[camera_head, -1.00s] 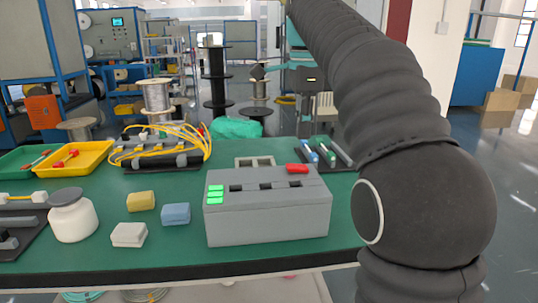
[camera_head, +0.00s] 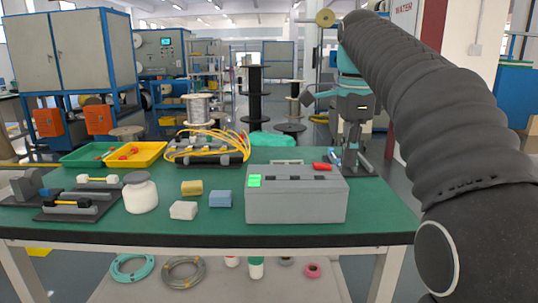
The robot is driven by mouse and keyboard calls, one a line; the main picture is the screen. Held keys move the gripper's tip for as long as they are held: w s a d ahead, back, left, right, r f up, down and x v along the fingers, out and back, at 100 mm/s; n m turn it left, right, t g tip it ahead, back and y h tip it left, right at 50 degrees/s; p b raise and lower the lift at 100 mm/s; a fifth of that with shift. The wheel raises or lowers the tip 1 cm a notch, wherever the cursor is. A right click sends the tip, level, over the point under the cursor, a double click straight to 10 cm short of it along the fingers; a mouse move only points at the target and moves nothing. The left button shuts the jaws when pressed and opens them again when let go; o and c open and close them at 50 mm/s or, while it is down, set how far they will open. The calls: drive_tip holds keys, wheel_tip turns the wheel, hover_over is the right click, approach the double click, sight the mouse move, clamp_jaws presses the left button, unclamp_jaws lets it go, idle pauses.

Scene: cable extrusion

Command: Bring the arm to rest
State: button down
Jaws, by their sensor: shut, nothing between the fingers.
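My arm, in a ribbed dark cover, comes in from the right and reaches up and over to a teal wrist. My gripper (camera_head: 352,158) points down from it above the table's right rear area. Its fingers look shut with nothing between them. The fingertips overlap a dark rack (camera_head: 368,172) in the picture, and I cannot tell whether they touch it.
The green table (camera_head: 215,235) holds a grey box with green lights (camera_head: 296,195), a white jar (camera_head: 140,193), small blocks (camera_head: 192,188), a yellow tray (camera_head: 136,153), a green tray (camera_head: 85,155) and yellow cables (camera_head: 210,145). Cable coils (camera_head: 132,268) lie on the lower shelf.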

drive_tip(key=s+f+n+t, duration=0.5)
drive_tip(key=s+f+n, duration=1.2)
drive_tip(key=s+f, duration=0.5)
drive_tip(key=shift+s+a+f, duration=0.15)
drive_tip(key=shift+f, duration=0.75)
